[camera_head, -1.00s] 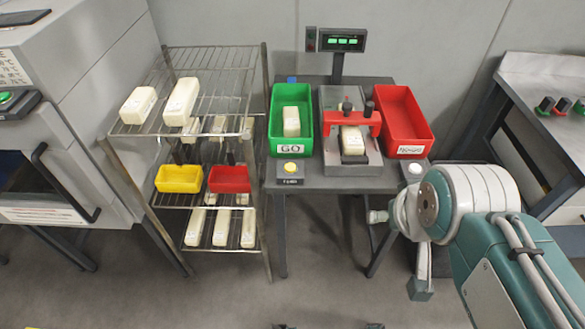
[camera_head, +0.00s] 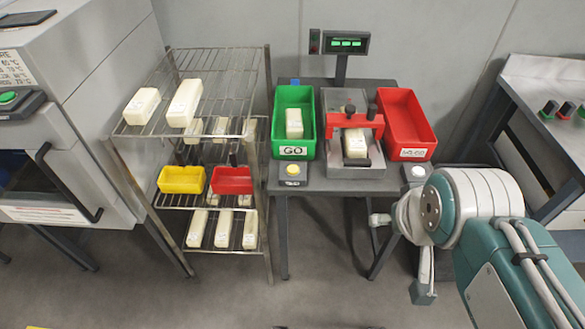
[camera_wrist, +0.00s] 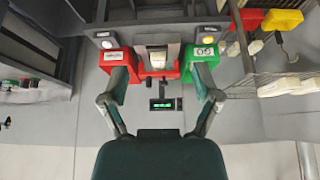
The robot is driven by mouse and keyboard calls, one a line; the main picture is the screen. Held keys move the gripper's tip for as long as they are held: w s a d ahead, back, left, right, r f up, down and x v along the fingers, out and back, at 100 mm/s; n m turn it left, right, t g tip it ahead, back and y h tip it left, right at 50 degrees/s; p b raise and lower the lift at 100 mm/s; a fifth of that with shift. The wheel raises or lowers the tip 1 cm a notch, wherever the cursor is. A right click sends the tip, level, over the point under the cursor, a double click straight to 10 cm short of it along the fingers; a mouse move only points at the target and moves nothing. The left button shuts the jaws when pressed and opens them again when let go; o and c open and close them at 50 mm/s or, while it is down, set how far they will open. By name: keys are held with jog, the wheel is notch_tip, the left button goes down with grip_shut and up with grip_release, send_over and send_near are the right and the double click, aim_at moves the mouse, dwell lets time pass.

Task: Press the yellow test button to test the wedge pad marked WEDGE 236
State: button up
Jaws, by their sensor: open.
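The yellow test button (camera_head: 292,169) sits on a dark block at the table's front left edge, in front of the green GO bin. It also shows in the wrist view (camera_wrist: 208,40). A cream wedge pad (camera_head: 355,145) lies in the test fixture (camera_head: 348,110) under its red clamp bridge; its marking is too small to read. The pad also shows in the wrist view (camera_wrist: 157,57). My gripper (camera_wrist: 160,92) is open and empty, its fingers spread, apart from the table and button. In the head view my arm is at the right; the fingertips are not clear.
A green bin (camera_head: 293,122) holding one pad and a red bin (camera_head: 405,125) flank the fixture. A white button (camera_head: 417,173) is at the front right corner. A lit display (camera_head: 347,43) stands behind. A wire rack (camera_head: 190,130) with pads and small bins stands left.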

jog(key=shift+c, duration=0.4)
grip_shut()
dwell(0.8)
